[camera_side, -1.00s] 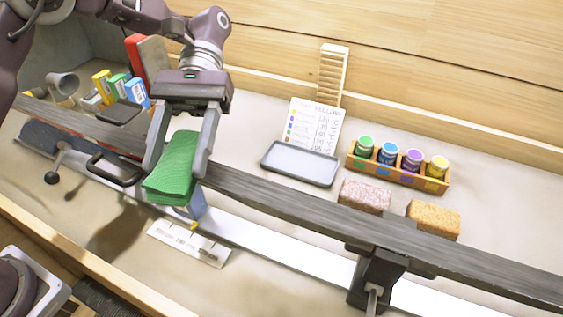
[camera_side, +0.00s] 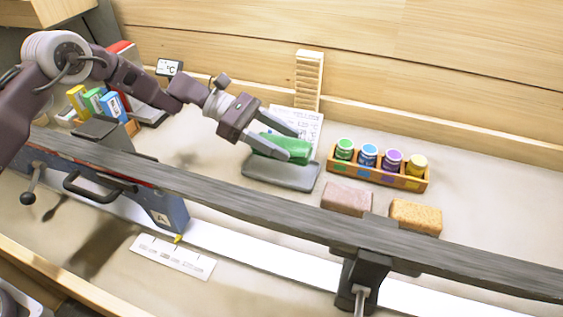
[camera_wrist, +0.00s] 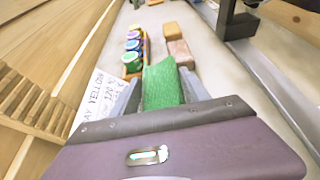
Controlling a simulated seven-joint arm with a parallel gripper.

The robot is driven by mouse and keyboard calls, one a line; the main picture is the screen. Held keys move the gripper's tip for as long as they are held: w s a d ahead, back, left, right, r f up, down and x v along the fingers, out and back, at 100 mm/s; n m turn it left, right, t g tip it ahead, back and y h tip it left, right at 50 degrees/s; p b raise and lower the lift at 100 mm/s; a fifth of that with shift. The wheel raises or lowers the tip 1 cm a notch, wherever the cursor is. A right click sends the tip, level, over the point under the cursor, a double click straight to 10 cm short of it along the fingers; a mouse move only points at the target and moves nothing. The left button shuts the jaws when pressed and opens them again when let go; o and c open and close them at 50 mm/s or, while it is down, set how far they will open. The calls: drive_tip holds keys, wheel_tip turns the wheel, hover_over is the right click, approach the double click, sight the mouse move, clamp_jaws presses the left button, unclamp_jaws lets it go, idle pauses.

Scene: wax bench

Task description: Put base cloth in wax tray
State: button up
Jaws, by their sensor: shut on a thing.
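The green cloth (camera_side: 270,151), a folded piece, is held between the two fingers of my gripper (camera_side: 285,148). In the wrist view the cloth (camera_wrist: 162,86) fills the space between the fingers. The grey wax tray (camera_side: 275,181) lies flat on the bench in front of the lettered card. The cloth is over the tray's back part in the side view and hides some of it. I cannot tell whether the cloth touches the tray. The tray is not clearly seen in the wrist view.
A wooden rack with several colored jars (camera_side: 380,166) stands right of the tray. A pinkish block (camera_side: 347,197) and an orange-tan block (camera_side: 415,216) lie before it. A long grey ski (camera_side: 230,205) runs across the front. The lettered card (camera_side: 308,125) leans behind the tray.

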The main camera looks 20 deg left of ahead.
sight(282, 170)
wheel_tip(282, 170, down, 5)
drive_tip(key=shift+f, duration=0.1)
drive_tip(key=o, duration=1.2)
drive_tip(key=shift+f, duration=0.1)
